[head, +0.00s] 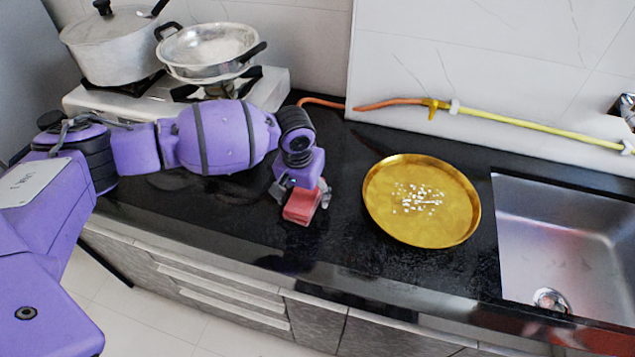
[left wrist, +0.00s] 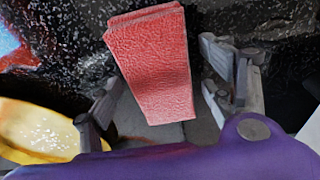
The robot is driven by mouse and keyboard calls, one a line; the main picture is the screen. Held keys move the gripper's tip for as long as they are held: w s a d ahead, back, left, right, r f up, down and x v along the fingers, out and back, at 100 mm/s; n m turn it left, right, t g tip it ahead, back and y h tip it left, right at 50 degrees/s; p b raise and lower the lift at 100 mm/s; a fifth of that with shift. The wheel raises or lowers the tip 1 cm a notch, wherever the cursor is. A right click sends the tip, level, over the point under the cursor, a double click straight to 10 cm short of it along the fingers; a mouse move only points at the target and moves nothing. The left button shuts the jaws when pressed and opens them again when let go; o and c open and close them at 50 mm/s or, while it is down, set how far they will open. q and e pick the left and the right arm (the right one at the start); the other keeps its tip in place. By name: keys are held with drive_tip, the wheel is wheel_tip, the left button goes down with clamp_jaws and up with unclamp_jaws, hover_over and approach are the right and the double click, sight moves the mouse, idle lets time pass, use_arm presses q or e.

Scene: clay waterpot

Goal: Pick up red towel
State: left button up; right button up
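The red towel (head: 302,207) is a small folded block at the black counter's middle, left of the golden tray. My left gripper (head: 305,190) is right at it, with one finger on each side. In the left wrist view the towel (left wrist: 152,65) stands out between the two spread fingers of the gripper (left wrist: 160,90). Gaps show between the towel and both fingers, so the gripper looks open around it. Whether the towel's underside touches the counter is hard to tell. My right gripper is in neither view.
A round golden tray (head: 420,170) with small white bits lies right of the towel. A steel sink (head: 565,235) is further right. A stove (head: 270,88) with a pot (head: 115,45) and a pan (head: 208,45) stands at the back left. A yellow-orange hose (head: 540,125) runs along the wall.

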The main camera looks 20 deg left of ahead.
sight(306, 192)
use_arm(q)
drive_tip(key=c, duration=1.1)
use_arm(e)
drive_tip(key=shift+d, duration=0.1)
